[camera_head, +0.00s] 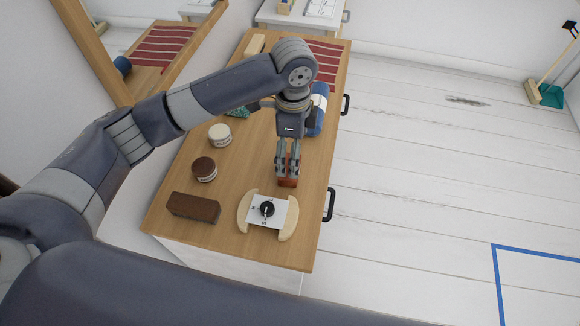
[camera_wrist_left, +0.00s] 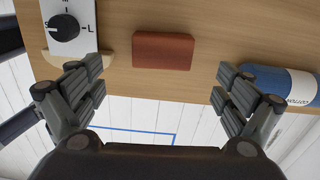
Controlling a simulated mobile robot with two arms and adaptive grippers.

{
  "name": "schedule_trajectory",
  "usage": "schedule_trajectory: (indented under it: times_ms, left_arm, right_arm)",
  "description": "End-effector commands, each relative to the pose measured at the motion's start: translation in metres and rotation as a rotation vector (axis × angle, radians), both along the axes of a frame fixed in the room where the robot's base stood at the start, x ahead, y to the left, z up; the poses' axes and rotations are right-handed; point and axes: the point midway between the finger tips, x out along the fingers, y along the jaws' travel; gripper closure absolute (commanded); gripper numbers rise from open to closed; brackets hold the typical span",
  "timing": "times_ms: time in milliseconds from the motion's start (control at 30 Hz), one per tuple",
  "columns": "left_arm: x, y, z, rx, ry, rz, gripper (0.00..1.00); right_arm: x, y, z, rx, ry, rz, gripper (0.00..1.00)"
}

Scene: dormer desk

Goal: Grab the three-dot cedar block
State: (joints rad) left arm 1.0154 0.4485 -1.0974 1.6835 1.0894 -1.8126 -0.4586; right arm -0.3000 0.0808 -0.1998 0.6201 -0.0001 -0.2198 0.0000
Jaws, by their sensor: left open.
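A reddish-brown block (camera_wrist_left: 163,50) lies on the wooden desk top, centred ahead of my left gripper (camera_wrist_left: 161,72) in the left wrist view. The jaws are wide apart and empty, with the block a little beyond the fingertips. In the head view the gripper (camera_head: 288,174) points down over the same block (camera_head: 288,183), whose end shows below the fingers. A darker brown block (camera_head: 193,207) lies at the desk's front left. No dots can be made out on either block, so I cannot tell which is the three-dot cedar one. My right gripper is not in view.
A white dial panel (camera_head: 279,215) with pale curved sides lies close in front of the gripper. A blue roll with a white label (camera_head: 319,99) lies behind it. A brown-lidded jar (camera_head: 204,168) and a white jar (camera_head: 219,134) stand left. The desk's right edge (camera_head: 325,200) is near.

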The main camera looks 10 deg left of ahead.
Motion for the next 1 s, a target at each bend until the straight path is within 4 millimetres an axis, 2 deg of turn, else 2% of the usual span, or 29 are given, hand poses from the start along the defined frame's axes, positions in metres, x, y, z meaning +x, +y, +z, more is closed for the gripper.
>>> schedule_trajectory:
  times_ms: [100,333,600,867,900,1000]
  left_arm:
    - [0.000,0.000,-0.016,0.000,0.000,0.002,0.06]
    - [0.001,0.003,-0.034,0.000,0.000,0.003,0.06]
    - [0.002,0.007,-0.071,-0.001,-0.001,0.001,0.06]
    - [0.002,0.006,-0.075,-0.002,-0.004,0.001,0.06]
    - [0.002,0.006,-0.075,-0.002,-0.004,0.001,0.08]
    - [0.002,0.006,-0.075,-0.002,-0.004,0.001,0.31]
  right_arm:
    - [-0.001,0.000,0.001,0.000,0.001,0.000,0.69]
    - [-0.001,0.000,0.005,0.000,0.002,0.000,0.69]
    - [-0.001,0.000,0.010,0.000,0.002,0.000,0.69]
    - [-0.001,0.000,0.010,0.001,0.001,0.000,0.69]
    - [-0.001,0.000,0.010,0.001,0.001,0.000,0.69]
    - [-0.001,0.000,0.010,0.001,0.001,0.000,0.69]
